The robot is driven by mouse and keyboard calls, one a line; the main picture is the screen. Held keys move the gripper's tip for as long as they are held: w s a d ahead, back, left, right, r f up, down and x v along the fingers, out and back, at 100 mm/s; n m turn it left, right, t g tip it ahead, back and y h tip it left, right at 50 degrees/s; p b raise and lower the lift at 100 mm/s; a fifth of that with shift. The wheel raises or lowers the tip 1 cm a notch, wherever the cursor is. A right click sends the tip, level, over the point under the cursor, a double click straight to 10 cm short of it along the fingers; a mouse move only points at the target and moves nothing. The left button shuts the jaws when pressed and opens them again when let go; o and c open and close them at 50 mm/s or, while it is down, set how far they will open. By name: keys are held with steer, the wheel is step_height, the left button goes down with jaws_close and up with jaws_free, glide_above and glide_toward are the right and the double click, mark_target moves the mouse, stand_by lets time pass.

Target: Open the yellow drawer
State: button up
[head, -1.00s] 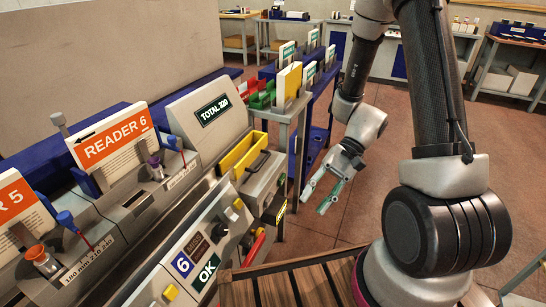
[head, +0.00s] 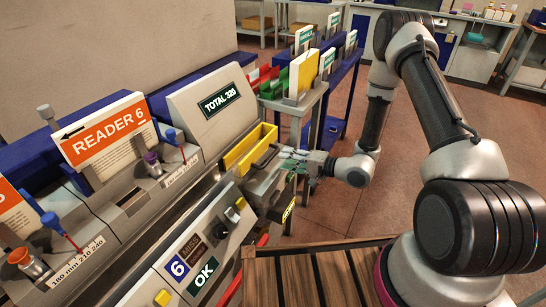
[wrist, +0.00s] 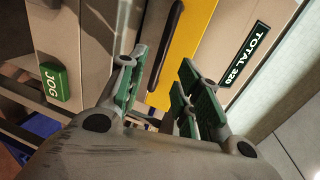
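The yellow drawer (head: 250,146) is in the grey machine below the TOTAL 320 display, and its yellow part also shows in the wrist view (wrist: 188,50). A dark bar handle (head: 265,157) runs along its near side; in the wrist view the handle (wrist: 166,45) crosses between the finger lines. My gripper (head: 287,160) is at the handle, coming from the right. In the wrist view its green-padded fingers (wrist: 163,95) are spread and nothing is clamped. I cannot tell whether they touch the handle.
The TOTAL 320 display (head: 219,100) is above the drawer. An OK panel (head: 203,277) with knobs is nearer, and a green JOG button (wrist: 54,80) is left in the wrist view. A rack with folders (head: 303,72) stands behind. A wooden slatted platform (head: 315,280) lies in front. Open floor is at right.

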mark_target(272, 156)
steer(key=x, duration=0.6)
steer(key=shift+w+a+f, duration=0.1)
steer(key=shift+w+a, duration=0.05)
steer(key=shift+a, duration=0.2)
steer(key=shift+c, duration=0.2)
jaws_close()
